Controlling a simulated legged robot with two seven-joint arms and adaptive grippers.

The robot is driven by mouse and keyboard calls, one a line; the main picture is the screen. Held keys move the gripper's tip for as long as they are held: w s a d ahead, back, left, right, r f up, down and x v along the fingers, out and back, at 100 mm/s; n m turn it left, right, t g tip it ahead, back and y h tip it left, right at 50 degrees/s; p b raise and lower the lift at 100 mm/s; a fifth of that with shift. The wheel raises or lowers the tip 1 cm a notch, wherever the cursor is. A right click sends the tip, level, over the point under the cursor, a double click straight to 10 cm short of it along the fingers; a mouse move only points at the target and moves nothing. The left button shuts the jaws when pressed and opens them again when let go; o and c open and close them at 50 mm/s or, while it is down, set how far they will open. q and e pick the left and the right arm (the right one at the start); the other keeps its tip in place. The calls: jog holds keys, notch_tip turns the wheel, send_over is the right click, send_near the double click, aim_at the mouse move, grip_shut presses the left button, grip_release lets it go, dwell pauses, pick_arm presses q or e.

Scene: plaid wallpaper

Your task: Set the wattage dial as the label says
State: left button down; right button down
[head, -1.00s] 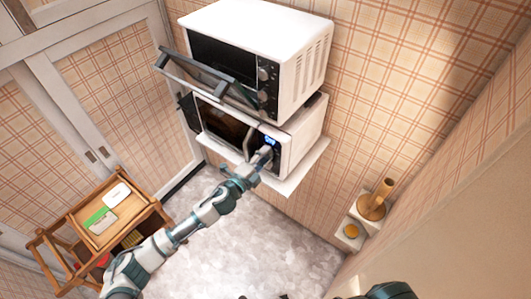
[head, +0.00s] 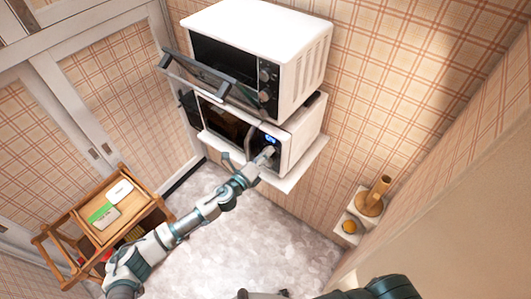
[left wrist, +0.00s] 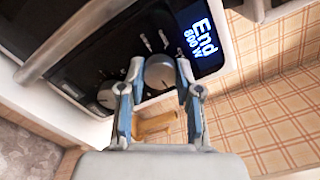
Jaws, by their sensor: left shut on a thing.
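A second silver dial (left wrist: 109,94) sits to the left, apart from the fingers. The dials' markings are too small to read. A green and white pack (head: 104,214) lies on the wooden cart; its print is unreadable. My right gripper is out of view.
A white oven (head: 285,35) with its dark door (head: 215,79) hanging open sits above the microwave. The wooden cart (head: 140,228) stands at the left. Small wall shelves (head: 345,222) at the right hold a wooden vase (head: 373,204). The floor (head: 270,240) between is clear.

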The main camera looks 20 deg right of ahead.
pick_arm(q)
jog(key=shift+s+f+m, duration=0.15)
jog(key=shift+f+m, duration=0.15)
jog(key=shift+f, duration=0.15)
jog(key=c, duration=0.9)
grip_release()
jog(key=shift+c, duration=0.2)
jog(key=shift+o, duration=0.8)
jog(key=shift+r, duration=0.2)
jog(key=v, duration=1.2)
jog(key=shift+f, duration=0.1)
